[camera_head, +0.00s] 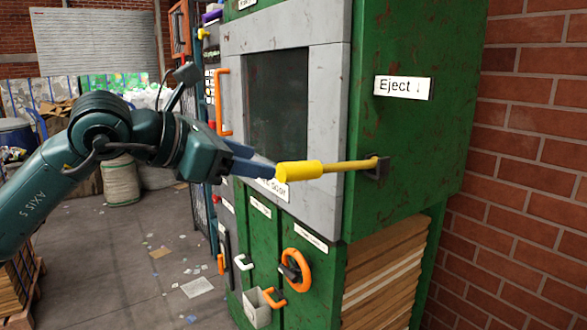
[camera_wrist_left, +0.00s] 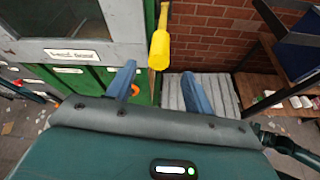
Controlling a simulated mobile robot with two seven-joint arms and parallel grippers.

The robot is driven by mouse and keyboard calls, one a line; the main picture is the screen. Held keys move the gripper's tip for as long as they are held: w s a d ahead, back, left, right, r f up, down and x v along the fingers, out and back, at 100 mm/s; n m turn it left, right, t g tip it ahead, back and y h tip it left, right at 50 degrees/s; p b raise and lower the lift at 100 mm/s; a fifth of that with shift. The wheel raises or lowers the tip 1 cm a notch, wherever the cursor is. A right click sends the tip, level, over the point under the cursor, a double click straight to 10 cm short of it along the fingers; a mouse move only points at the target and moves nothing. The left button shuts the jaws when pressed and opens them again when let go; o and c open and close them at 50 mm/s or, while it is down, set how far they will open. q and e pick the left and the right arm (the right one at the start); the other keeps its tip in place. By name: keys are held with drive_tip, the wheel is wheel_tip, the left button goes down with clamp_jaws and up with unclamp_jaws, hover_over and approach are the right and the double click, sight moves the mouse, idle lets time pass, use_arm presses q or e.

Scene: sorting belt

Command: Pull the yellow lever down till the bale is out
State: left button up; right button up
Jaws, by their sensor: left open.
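The yellow lever (camera_head: 325,168) sticks out about level from the side of the green baler (camera_head: 408,150), below an "Eject" label (camera_head: 403,88). Its thick grip end points toward my left gripper (camera_head: 264,168). In the left wrist view, the lever's grip (camera_wrist_left: 159,49) lies just ahead of the gap between the two fingers of my open left gripper (camera_wrist_left: 159,75). Whether a finger touches it, I cannot tell. A brown layered bale (camera_head: 383,275) shows in the baler's lower opening. My right gripper is not in view.
An orange wheel (camera_head: 297,270) and small handles (camera_head: 243,262) stick out on the baler's front. A brick wall (camera_head: 535,130) stands close on the right. The floor at left (camera_head: 130,260) is mostly open, with scattered paper scraps.

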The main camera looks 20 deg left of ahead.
sight(297, 172)
use_arm(q)
drive_tip(key=p+x, duration=0.2)
drive_tip(key=x, duration=0.8)
drive_tip(key=shift+f, duration=0.1)
clamp_jaws()
